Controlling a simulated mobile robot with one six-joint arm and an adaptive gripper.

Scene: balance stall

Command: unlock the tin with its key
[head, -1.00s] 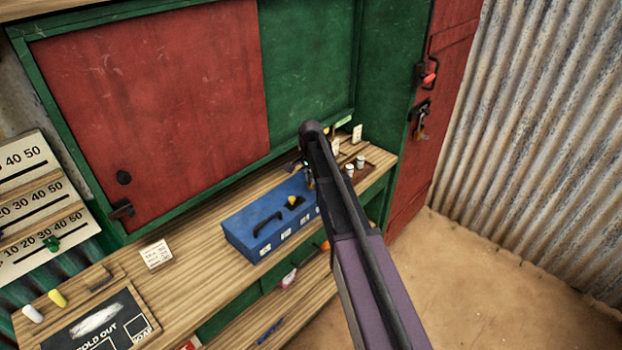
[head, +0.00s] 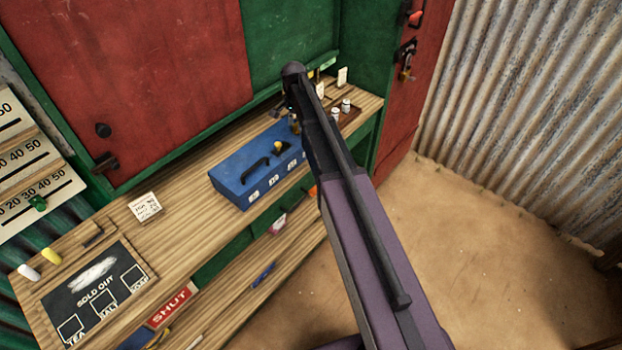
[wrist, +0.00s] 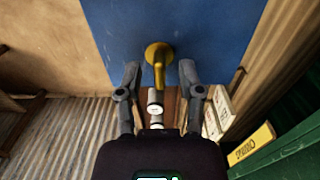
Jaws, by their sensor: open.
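My gripper is at the tin's right end, largely hidden behind my arm in the head view. In the wrist view my gripper (wrist: 159,72) is open, its fingers apart on either side of a brass piece (wrist: 159,58). The brass piece has a round end against the blue tin (wrist: 110,25) and a shaft pointing toward me.
Small white-capped bottles (head: 346,106) stand beyond the gripper. A red door with a padlock (head: 406,72) is at right. Open sandy floor (head: 480,250) lies in front.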

